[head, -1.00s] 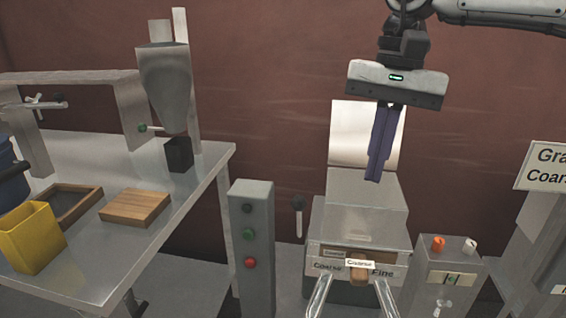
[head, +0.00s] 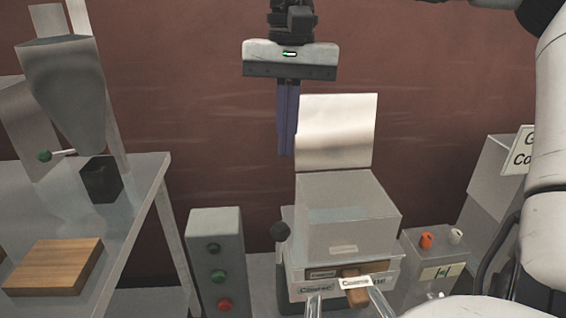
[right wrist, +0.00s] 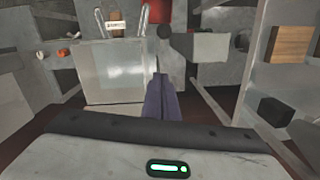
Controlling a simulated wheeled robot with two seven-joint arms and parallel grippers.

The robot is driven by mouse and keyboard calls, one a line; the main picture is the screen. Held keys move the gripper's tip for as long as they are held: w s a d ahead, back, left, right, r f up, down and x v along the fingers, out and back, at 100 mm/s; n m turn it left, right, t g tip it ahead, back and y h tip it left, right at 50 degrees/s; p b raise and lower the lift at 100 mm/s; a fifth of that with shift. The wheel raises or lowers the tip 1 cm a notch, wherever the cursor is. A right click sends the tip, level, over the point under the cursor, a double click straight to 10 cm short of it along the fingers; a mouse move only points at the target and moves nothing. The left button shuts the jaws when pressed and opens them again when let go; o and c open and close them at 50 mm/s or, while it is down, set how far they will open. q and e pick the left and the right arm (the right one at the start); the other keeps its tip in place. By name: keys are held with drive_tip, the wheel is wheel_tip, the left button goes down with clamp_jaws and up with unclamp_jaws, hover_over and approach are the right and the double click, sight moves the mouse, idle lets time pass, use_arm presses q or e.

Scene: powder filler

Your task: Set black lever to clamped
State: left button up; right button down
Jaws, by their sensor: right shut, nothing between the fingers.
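A dark ball that looks like this knob (right wrist: 163,31) also shows in the right wrist view, beyond the fingertips. My right gripper (head: 287,154) points down with its long bluish fingers together and empty. In the head view it is above the lever, apart from it, just left of the machine's raised metal plate. In the right wrist view its fingertips (right wrist: 159,76) are beside the machine. My left gripper is not in view.
A button post (head: 215,262) stands left of the lever. A metal table (head: 140,215) with a wooden board (head: 54,266) and a hopper (head: 65,85) is further left. A box with orange and white knobs (head: 435,262) stands to the right. My arm covers the right edge.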

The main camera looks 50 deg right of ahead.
drive_tip(key=s+a+f, duration=0.2)
drive_tip(key=a+f, duration=0.1)
drive_tip(key=f, duration=0.6)
drive_tip(key=shift+s+a+f, duration=0.2)
drive_tip(key=shift+a+f, duration=0.1)
drive_tip(key=shift+a, duration=0.05)
